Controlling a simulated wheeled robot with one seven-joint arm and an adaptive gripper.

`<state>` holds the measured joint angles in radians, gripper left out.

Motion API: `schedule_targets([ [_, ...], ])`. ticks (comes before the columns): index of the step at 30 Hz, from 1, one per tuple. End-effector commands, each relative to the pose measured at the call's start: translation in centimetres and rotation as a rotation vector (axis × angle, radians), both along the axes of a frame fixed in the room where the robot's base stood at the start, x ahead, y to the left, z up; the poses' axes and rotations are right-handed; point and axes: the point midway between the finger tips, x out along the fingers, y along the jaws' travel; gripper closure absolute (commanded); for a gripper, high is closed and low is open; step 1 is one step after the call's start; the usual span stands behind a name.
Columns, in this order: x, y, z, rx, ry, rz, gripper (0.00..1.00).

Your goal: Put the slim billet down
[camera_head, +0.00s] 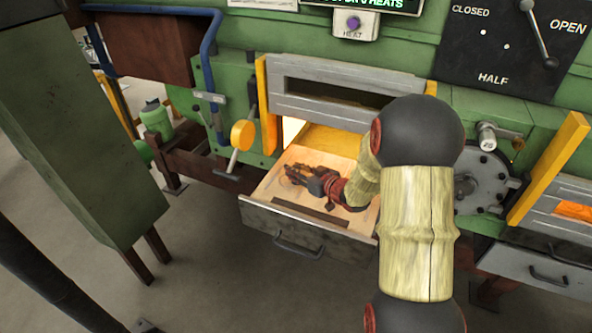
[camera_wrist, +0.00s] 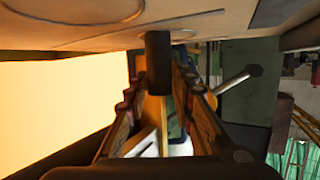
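My gripper (camera_head: 300,175) is low over the pale floor of a pulled-out drawer (camera_head: 340,243) in the head view, pointing left. In the wrist view my gripper (camera_wrist: 157,75) shows two fingers apart, with light and coloured background between them. A short dark bar-like piece (camera_wrist: 158,62) stands between the fingers against the pale surface. I cannot tell whether it is the slim billet or part of my gripper. A dark narrow strip (camera_head: 312,214) lies along the drawer's front. It could be a billet or a slot.
The furnace opening glows behind the drawer, between yellow posts (camera_head: 267,105). A yellow round knob (camera_head: 243,135) is on the left. A second drawer (camera_head: 540,268) is at the right. A green cabinet (camera_head: 70,130) stands left. A lever panel (camera_head: 510,45) is above.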

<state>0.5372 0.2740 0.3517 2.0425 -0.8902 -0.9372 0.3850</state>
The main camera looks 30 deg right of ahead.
Motion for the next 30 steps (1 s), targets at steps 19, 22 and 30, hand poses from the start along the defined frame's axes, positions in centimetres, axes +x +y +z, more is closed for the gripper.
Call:
schedule_targets([
  [19, -0.6, -0.2, 0.6, -0.001, 0.0, -0.002, 0.61],
  [22, -2.0, -0.4, 1.1, 0.0, 0.0, -0.002, 0.61],
  [30, -7.2, -1.4, 2.9, 0.0, 0.0, -0.004, 0.61],
])
